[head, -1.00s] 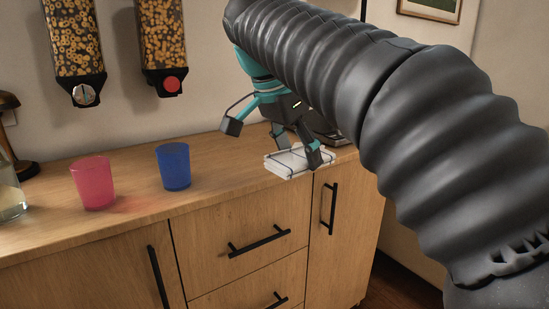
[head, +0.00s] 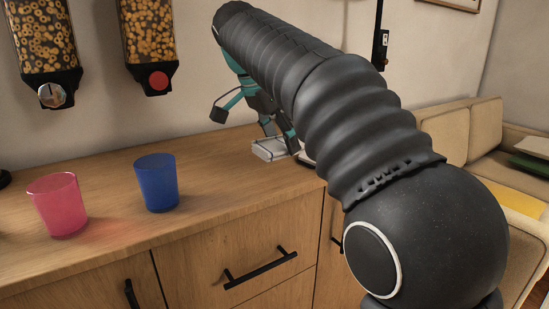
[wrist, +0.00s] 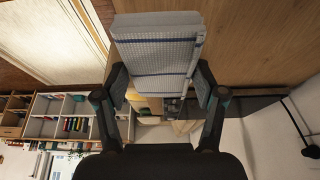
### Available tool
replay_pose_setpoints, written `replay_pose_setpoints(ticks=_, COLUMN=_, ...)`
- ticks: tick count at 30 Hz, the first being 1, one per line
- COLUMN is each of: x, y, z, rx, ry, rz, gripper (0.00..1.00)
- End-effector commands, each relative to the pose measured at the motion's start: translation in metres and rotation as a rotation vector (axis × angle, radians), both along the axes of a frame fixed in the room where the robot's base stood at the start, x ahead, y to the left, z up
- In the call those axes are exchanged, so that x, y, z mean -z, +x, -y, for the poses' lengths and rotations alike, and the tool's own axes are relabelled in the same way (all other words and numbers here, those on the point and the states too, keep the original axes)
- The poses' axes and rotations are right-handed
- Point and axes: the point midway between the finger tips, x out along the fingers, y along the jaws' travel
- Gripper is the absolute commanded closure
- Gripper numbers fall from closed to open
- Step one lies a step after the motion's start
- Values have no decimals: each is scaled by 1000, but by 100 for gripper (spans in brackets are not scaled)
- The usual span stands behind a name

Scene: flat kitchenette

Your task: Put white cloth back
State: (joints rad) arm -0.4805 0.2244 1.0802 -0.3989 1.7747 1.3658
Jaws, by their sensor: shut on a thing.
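The white cloth (wrist: 158,50) is folded into a flat, thick pad with blue stripes. In the wrist view it sits between the two fingers of my gripper (wrist: 162,88), which is shut on it. In the head view the cloth (head: 268,149) shows at the far right part of the wooden counter, partly hidden by my gripper (head: 277,141) and arm. I cannot tell whether it touches the counter or is held just above it.
A pink cup (head: 58,207) and a blue cup (head: 156,183) stand on the counter (head: 215,185), left of the cloth. Two cereal dispensers (head: 42,45) (head: 148,40) hang on the wall above. A beige sofa (head: 445,135) is at right. Counter between blue cup and cloth is clear.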

Motion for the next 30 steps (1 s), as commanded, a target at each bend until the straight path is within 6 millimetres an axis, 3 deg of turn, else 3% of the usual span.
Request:
replay_pose_setpoints(ticks=3, x=11, y=18, z=-8, rx=-1, ry=-1, rz=-1, gripper=63)
replay_pose_setpoints(ticks=8, x=19, y=30, z=-13, rx=-3, ry=1, rz=1, gripper=63)
replay_pose_setpoints(ticks=18, x=57, y=30, z=-14, rx=-3, ry=0, rz=0, gripper=63)
replay_pose_setpoints(ticks=30, x=62, y=30, z=-14, rx=-3, ry=1, rz=1, gripper=63)
